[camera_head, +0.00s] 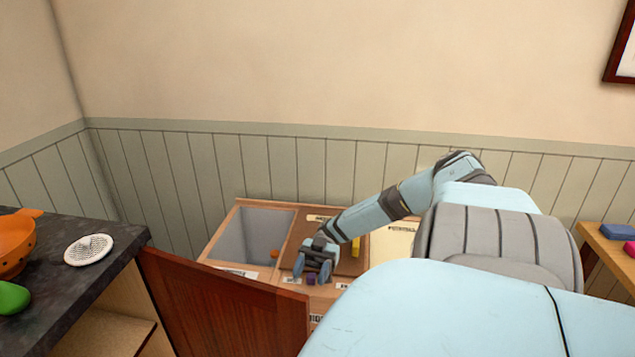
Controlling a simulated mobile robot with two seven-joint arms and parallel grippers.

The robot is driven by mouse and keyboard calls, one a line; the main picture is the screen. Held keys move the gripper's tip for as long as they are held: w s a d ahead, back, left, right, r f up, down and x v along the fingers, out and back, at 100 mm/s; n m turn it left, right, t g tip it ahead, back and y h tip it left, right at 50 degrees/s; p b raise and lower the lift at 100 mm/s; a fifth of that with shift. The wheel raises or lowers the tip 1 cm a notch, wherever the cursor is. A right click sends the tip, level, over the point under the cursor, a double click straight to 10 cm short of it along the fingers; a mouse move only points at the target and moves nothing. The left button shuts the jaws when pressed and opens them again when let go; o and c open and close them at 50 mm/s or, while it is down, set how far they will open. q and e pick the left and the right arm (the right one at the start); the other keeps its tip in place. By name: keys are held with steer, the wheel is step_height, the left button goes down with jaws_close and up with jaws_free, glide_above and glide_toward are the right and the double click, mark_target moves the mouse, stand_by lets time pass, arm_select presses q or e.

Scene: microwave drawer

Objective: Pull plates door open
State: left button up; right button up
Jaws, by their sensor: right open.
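A reddish-brown wooden door (222,303) stands swung out from the open cabinet (112,328) under the dark counter at the left. Its top edge slopes down to the right. Its lower part is cut off by the frame. I cannot read any label that marks it as the plates door. My right gripper (312,270) is open, with its fingers pointing down, just beyond the door's right end. It appears apart from the door, over the sorting boxes. My left gripper is not in view.
A dark countertop (50,262) holds an orange colander (14,243), a white strainer disc (89,249) and a green object (12,298). Wooden bins (268,238) stand against the panelled wall. A wooden table (612,248) with small coloured objects is at the right edge.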

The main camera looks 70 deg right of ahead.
steer(key=d, duration=0.6)
steer(key=shift+w+d+b, duration=0.2)
steer(key=shift+d+b, duration=0.2)
